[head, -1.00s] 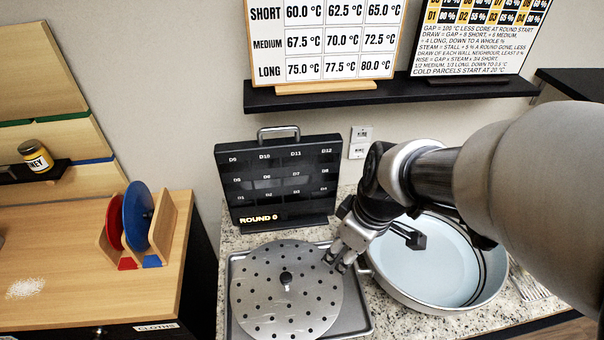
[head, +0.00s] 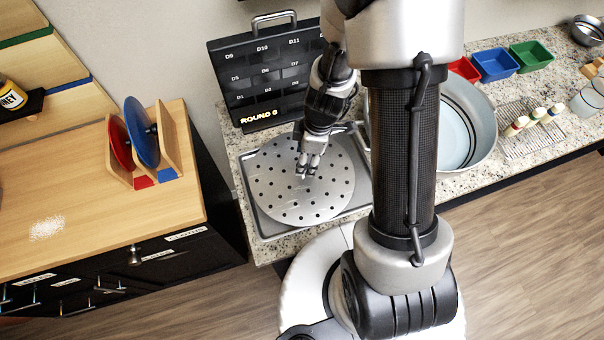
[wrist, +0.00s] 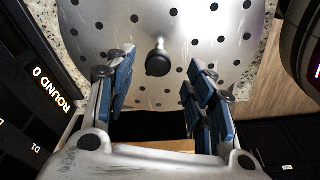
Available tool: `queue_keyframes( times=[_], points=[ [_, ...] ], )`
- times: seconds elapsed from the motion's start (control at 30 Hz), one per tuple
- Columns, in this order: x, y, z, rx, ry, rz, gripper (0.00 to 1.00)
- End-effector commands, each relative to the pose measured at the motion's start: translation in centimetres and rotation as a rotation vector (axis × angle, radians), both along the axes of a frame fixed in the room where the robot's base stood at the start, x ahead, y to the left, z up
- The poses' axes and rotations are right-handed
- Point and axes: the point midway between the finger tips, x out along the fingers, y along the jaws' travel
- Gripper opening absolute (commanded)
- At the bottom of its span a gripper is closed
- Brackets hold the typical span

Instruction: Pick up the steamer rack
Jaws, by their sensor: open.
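The steamer rack (head: 268,188) is a round, flat, perforated metal disc lying on a grey metal tray (head: 258,222) on the granite counter. In the wrist view the rack (wrist: 210,55) has a black knob (wrist: 158,62) standing at its middle. My gripper (head: 308,176) is over the rack in the head view and hides the knob there. In the wrist view my gripper (wrist: 158,85) is open, with its blue-padded fingers apart on either side and the knob just beyond and between their tips. I cannot tell the exact height of the fingertips above the rack.
A black panel (head: 232,85) reading ROUND 0 stands behind the tray. A wide pan (head: 484,110) is right of it, partly behind my arm. Blue (head: 495,65) and green (head: 531,55) bins stand farther right. A wooden cabinet (head: 100,215) is at left.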

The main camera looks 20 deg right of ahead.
Motion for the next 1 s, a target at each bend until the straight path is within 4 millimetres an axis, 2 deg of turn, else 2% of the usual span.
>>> queue_keyframes(
  times=[0.03,0.27,0.57,0.87,1.0],
  points=[
    [0.1,0.1,-0.9,0.000,0.000,0.000,0.49],
    [0.2,0.3,-2.3,0.000,-0.001,0.000,0.49],
    [0.5,0.8,-6.6,0.000,0.000,-0.001,0.49],
    [0.6,0.8,-6.8,-0.001,-0.002,0.000,0.49],
    [0.6,0.8,-6.8,-0.001,-0.002,0.000,0.40]
  ],
)
